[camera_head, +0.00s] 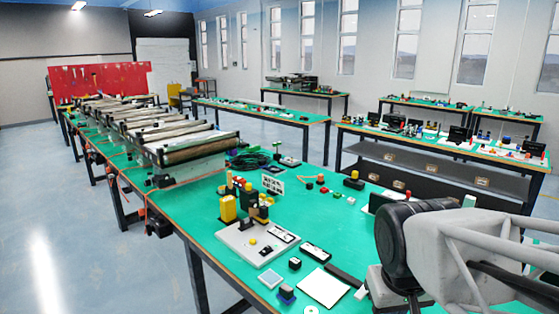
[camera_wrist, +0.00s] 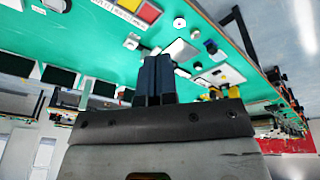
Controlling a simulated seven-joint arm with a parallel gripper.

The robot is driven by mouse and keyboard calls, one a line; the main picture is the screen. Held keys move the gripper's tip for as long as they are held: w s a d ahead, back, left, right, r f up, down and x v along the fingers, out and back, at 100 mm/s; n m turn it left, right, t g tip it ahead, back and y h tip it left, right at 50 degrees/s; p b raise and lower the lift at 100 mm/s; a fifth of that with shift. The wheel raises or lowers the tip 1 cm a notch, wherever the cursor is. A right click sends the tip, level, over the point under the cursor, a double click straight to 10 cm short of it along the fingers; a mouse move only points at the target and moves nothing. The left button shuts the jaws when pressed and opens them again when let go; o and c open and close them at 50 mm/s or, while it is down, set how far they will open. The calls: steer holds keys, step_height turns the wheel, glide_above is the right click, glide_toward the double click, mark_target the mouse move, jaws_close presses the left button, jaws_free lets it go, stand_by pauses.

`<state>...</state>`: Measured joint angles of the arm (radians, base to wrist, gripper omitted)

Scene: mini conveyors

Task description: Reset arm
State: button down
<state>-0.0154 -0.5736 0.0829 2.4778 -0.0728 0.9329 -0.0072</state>
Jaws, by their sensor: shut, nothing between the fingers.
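My gripper (camera_wrist: 154,80) shows in the wrist view with its two dark fingers together, shut and empty. The green table top (camera_wrist: 115,45) lies beyond the fingertips, and the fingers do not visibly hold anything. In the head view my grey and black arm fills the lower right corner, at the right side of the green table (camera_head: 203,215). The fingers cannot be made out in the head view.
On the near table stand a grey board (camera_head: 240,238) with yellow and black parts, a white pad (camera_head: 324,287), and several small blocks. Roller conveyors (camera_head: 190,150) run along the table to the back left. Other tables (camera_head: 440,142) stand at the right. Open floor (camera_head: 60,220) lies at the left.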

steer(key=s, duration=0.1)
steer(key=s+f, duration=0.1)
steer(key=s, duration=0.1)
steer(key=shift+s+m+y, duration=0.25)
steer(key=shift+m+y, duration=0.05)
steer(key=shift+m, duration=0.1)
